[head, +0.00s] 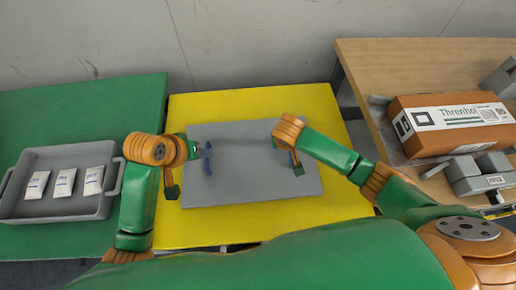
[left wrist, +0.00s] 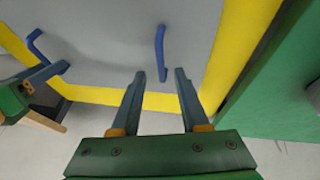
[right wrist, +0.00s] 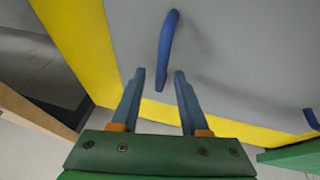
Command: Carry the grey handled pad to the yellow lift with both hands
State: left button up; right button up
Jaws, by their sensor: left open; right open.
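The grey pad (head: 240,184) lies flat on the yellow lift (head: 195,228) and has two blue handles. My left gripper (left wrist: 160,75) is open at the left handle (left wrist: 160,48), whose near end shows between the fingertips. My right gripper (right wrist: 159,76) is open at the right handle (right wrist: 167,45), whose near end also shows between the fingertips. I cannot tell whether the fingers touch the handles. In the head view, the right arm partly hides the right handle.
A green table (head: 60,112) on the left holds a grey tray (head: 75,158) with several white packets. A wooden table (head: 400,58) on the right holds a brown box (head: 450,122) and grey devices (head: 478,175). A wall stands behind the lift.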

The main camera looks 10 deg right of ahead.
jog(key=shift+r, duration=0.1)
pick_arm(q)
jog(key=v, duration=0.6)
jog(key=shift+r, duration=0.35)
pick_arm(e)
jog(key=v, duration=1.2)
pick_arm(q)
jog(key=shift+s+a, duration=0.1)
jog(key=shift+s, duration=0.05)
pick_arm(e)
jog(key=shift+a, duration=0.1)
